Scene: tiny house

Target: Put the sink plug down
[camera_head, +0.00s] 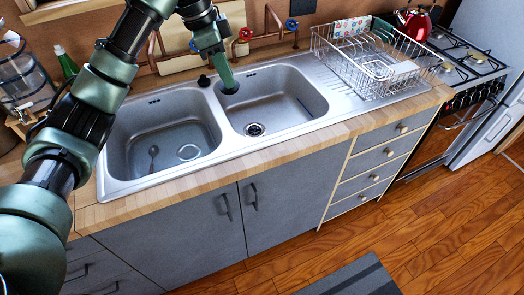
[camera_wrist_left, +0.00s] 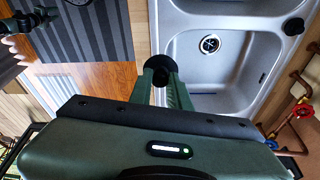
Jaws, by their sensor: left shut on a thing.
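My left gripper (camera_head: 229,86) reaches down over the back of the right sink basin (camera_head: 290,90). In the left wrist view its green fingers (camera_wrist_left: 158,78) are shut on a round black sink plug (camera_wrist_left: 154,66), which shows at the fingertips. In the head view the held plug is hidden or too small to make out. A second black plug-like knob (camera_head: 204,80) sits on the steel rim at the back, between the two basins; it also shows in the left wrist view (camera_wrist_left: 294,26).
The left basin (camera_head: 130,140) holds a small spoon-like item. A drain (camera_head: 254,129) is open in the right basin. Copper pipes with red and blue valves (camera_head: 246,34) stand behind the sink. A wire dish rack (camera_head: 375,60) stands on the drainboard at right.

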